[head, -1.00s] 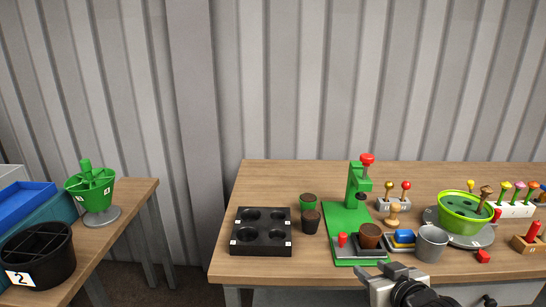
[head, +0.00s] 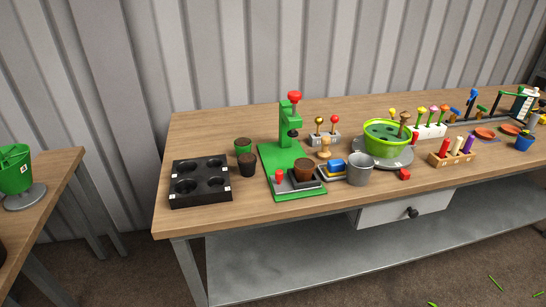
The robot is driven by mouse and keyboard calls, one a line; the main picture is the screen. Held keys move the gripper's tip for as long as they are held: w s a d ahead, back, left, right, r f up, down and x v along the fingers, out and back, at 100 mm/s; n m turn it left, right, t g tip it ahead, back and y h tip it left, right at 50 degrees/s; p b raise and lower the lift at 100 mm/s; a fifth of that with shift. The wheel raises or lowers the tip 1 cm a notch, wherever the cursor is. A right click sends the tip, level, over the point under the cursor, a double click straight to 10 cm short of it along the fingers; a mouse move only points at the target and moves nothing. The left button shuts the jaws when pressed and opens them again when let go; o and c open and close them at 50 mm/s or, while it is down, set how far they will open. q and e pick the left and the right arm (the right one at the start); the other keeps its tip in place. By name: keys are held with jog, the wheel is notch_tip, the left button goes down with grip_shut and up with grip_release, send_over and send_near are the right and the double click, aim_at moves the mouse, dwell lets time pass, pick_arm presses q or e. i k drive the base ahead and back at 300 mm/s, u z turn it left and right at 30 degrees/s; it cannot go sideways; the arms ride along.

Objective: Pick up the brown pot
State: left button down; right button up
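The brown pot (head: 304,171), small and filled with dark brown soil, stands upright on a dark square plate on the base of the green press (head: 287,150). It is at the right side of that base, beside a small red knob (head: 278,175). Neither of my grippers is in the head view, so I cannot see whether they are open or shut. Nothing covers the pot.
A black tray with round holes (head: 201,181), a green pot (head: 243,146) and a black pot (head: 248,165) stand left of the press. A grey cup (head: 359,168) and a blue block (head: 338,167) are right. The table front (head: 250,218) is mostly clear.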

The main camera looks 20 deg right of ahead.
aim_at(305, 167)
jog(key=k, duration=0.5)
jog(key=z, duration=1.75)
jog(key=i, duration=1.3)
jog(key=u, duration=0.15)
